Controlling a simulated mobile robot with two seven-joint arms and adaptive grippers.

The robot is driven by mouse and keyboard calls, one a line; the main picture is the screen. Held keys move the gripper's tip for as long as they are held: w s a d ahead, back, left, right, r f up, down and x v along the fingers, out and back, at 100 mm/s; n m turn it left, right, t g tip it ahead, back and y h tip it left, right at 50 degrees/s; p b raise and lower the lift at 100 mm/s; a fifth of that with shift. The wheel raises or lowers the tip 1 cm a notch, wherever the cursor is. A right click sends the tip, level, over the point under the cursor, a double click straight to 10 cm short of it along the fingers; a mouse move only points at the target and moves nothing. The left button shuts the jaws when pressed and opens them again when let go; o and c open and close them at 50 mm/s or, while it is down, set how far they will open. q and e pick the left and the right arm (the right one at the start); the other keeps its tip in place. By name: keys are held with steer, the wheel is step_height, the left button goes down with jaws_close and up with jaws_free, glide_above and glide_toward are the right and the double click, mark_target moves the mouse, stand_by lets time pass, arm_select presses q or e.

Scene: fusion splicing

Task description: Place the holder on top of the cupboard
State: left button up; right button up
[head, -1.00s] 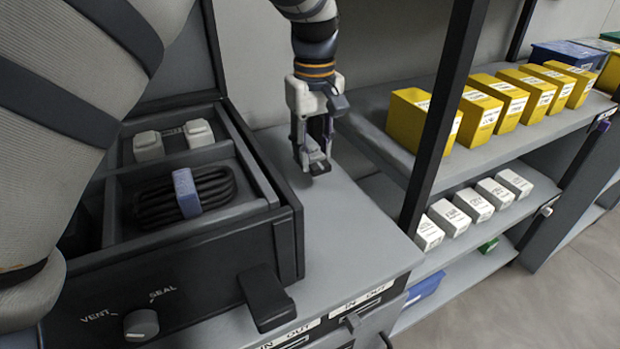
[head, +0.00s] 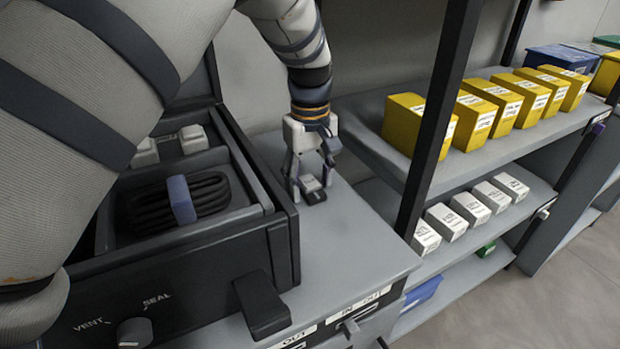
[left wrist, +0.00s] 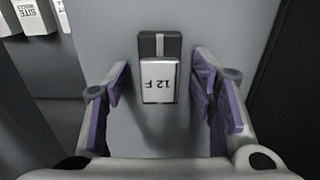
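The holder (head: 312,190) is a small dark block with a light top plate. It lies on the grey cupboard top (head: 358,238), to the right of the black case. In the left wrist view the holder (left wrist: 159,80) shows a white label reading "12 F" and a dark end with a grey stripe. My left gripper (head: 310,190) is just above it. In the left wrist view its purple-padded fingers (left wrist: 160,105) are spread wide on both sides, apart from the holder. My right gripper is not in view.
An open black case (head: 285,240) with a coiled black cable (head: 150,205) stands left of the holder. A shelf post (head: 440,115) rises to the right. Yellow bins (head: 418,125) and white boxes (head: 470,208) fill the shelves. The cupboard top in front of the holder is clear.

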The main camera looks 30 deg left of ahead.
mark_target(310, 183)
arm_select(q)
step_height(310, 183, up, 12)
stand_by(0.4)
steer(key=shift+r, duration=0.1)
